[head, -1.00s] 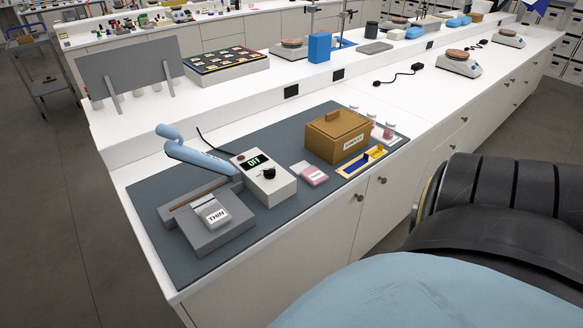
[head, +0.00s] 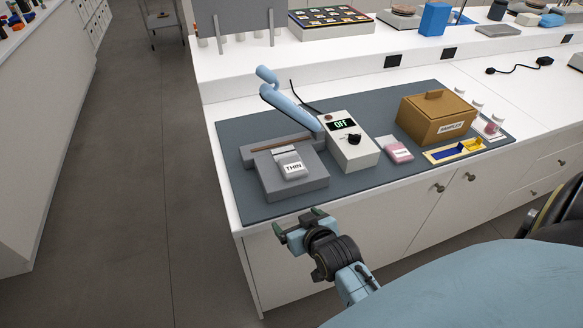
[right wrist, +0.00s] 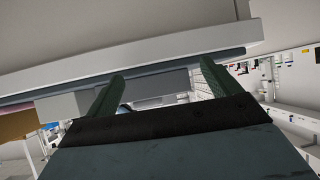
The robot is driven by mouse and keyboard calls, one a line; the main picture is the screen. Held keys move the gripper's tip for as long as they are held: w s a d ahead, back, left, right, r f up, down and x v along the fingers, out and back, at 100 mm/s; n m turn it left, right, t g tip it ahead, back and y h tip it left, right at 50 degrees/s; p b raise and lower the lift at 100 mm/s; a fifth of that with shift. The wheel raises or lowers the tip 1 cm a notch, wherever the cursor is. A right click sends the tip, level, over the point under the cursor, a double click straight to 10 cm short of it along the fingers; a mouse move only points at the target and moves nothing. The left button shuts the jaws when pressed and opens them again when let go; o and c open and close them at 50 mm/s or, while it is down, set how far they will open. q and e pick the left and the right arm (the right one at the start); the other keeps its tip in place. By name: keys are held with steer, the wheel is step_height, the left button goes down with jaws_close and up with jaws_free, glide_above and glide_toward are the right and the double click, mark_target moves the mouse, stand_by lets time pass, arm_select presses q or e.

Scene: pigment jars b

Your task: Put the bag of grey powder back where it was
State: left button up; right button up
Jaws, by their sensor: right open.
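The bag of grey powder (head: 290,167), with a label reading THIN, lies on the grey base of the sealer (head: 305,187). The sealer's light blue lever (head: 290,106) is raised. My right gripper (head: 299,222) is open and empty, in front of the bench's front edge and apart from the bag. In the right wrist view its two green fingers (right wrist: 160,84) stand wide apart with nothing between them. The bag cannot be made out in that view. My left gripper is not in view.
A raised shelf (head: 350,62) runs behind. Floor is open at left.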

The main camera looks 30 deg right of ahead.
steer(key=m+t+h, duration=0.1)
steer(key=t, duration=0.1)
glide_toward(291, 163)
steer(key=shift+w+a+f, duration=0.1)
steer(key=shift+w+f, duration=0.55)
steer(key=shift+w, duration=0.3)
steer(key=shift+d+b+x, duration=0.15)
steer(key=shift+x, duration=1.4)
steer(key=shift+d+b+x, duration=0.15)
steer(key=shift+d+x, duration=0.05)
steer(key=shift+x, duration=1.35)
steer(key=shift+r, duration=0.15)
steer(key=c, duration=1.2)
steer(key=shift+o, duration=0.2)
steer(key=shift+r, duration=0.1)
step_height(291, 163, up, 28)
steer(key=p, duration=0.2)
steer(key=shift+p, duration=0.3)
